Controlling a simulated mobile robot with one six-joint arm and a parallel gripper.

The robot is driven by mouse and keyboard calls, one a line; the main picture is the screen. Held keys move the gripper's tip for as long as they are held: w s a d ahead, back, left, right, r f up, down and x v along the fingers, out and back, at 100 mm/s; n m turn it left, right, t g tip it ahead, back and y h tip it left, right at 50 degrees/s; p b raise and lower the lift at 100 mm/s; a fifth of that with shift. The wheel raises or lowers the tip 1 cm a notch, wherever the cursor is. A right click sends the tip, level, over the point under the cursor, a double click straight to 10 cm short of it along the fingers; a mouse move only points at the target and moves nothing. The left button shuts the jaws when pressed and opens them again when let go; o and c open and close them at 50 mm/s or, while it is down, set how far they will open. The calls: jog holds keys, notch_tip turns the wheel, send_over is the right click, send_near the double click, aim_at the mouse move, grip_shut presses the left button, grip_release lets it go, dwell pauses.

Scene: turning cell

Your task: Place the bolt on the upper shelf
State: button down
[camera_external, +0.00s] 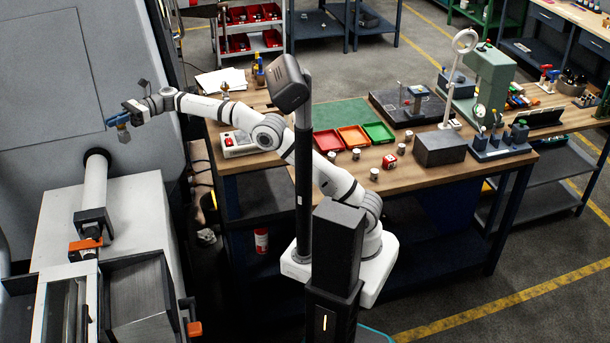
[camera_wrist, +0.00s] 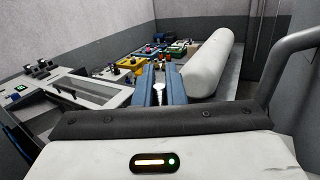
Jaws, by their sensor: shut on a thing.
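My gripper (camera_external: 121,124) is at the left of the external view, stretched out in front of the large grey machine housing, above a grey cylinder on the machine. Its blue jaws are shut on a small metallic piece, seemingly the bolt (camera_external: 123,135), which hangs below the fingers. In the wrist view the two blue fingers (camera_wrist: 161,84) stand with a small pale shiny piece between them; its shape is too small to make out. Which shelf is the upper shelf I cannot tell; a rack at the back has stacked levels with red bins (camera_external: 238,44).
A wooden workbench (camera_external: 408,178) holds red, orange and green trays (camera_external: 352,136), several small cylinders, a dark box (camera_external: 440,149) and a green press (camera_external: 492,80). The grey machine (camera_external: 130,220) stands below my gripper. The wrist view shows a thick white cylinder (camera_wrist: 208,65) right of the fingers.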

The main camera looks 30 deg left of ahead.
jog(key=s+d+f+n+t+h, duration=0.1)
jog(key=s+d+f+n+h, duration=0.3)
jog(key=s+d, duration=0.8)
jog(key=s+d+f+n+h+p, duration=0.1)
jog(key=s+d+n+h, duration=0.1)
jog(key=s+d+h, duration=0.9)
jog(key=s+d+f+n+t, duration=0.15)
jog(key=s+d+n, duration=0.25)
jog(key=s+d, duration=0.85)
jog(key=shift+g, duration=0.45)
jog(key=s+a+f+p, duration=0.1)
jog(key=f, duration=0.4)
jog(key=s+a+f, duration=0.1)
jog(key=f, duration=0.4)
jog(key=s+a+f+p, duration=0.1)
jog(key=a+f, duration=0.1)
jog(key=f, duration=0.3)
jog(key=shift+s+p, duration=0.25)
jog(key=shift+p, duration=0.05)
